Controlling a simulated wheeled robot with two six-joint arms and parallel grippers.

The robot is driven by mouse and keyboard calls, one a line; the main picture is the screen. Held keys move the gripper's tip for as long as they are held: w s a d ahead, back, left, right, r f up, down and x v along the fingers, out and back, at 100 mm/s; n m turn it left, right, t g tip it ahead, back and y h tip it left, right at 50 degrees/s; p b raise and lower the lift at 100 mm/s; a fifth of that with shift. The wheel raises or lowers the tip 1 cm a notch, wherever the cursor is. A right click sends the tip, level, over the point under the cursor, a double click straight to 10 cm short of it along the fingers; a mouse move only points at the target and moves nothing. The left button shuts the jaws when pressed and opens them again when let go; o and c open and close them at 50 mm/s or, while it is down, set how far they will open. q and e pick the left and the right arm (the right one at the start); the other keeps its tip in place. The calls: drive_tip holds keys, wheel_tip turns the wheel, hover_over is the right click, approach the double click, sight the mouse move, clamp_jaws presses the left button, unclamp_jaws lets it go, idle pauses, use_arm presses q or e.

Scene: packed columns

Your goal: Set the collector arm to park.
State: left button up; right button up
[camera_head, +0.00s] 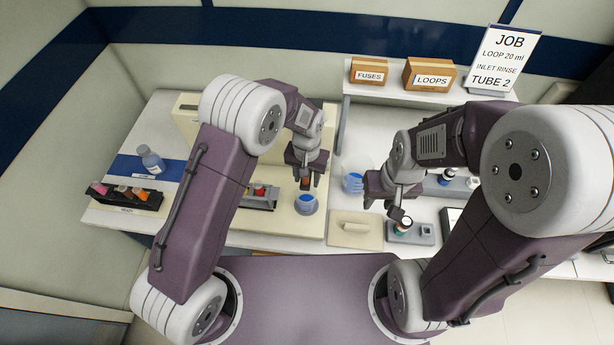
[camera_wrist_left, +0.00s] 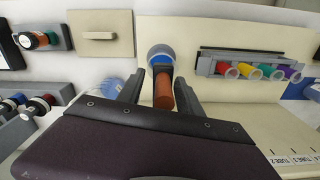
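An orange-brown cylinder (camera_wrist_left: 163,92), perhaps the collector arm's handle, stands between the fingers of my left gripper (camera_wrist_left: 158,92). A gap shows on its left; contact on its right is unclear. In the head view its reddish-orange top (camera_head: 305,183) shows below my left gripper (camera_head: 306,175). A blue-topped round part (camera_head: 306,204) is just beyond it, also seen in the left wrist view (camera_wrist_left: 160,53). A scale marked with tube labels (camera_wrist_left: 295,159) lies on the cream housing.
A rack of coloured tubes (camera_wrist_left: 250,69) stands on the cream housing. A cream lidded plate (camera_head: 355,229) lies between the grippers. A JOB sign (camera_head: 503,61) and boxes marked FUSES and LOOPS (camera_head: 429,74) stand behind.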

use_arm(q)
drive_tip(key=shift+r, duration=0.4)
wheel_tip(320, 180, up, 8)
drive_tip(key=shift+r+b, duration=0.15)
drive_tip(key=shift+b, duration=1)
drive_tip(key=shift+a, duration=0.1)
drive_tip(key=s+a+f+n+b, duration=0.25)
drive_tip(key=a+b, duration=0.35)
drive_tip(key=a, duration=0.7)
drive_tip(key=s+a+f, duration=0.2)
drive_tip(key=s+f, duration=0.1)
drive_tip(key=s, duration=0.2)
drive_tip(key=s+a+f+n+t+b, duration=0.1)
drive_tip(key=s+a+f, duration=0.2)
drive_tip(key=s, duration=0.2)
drive_tip(key=shift+s+a, duration=0.3)
drive_tip(key=shift+a, duration=0.05)
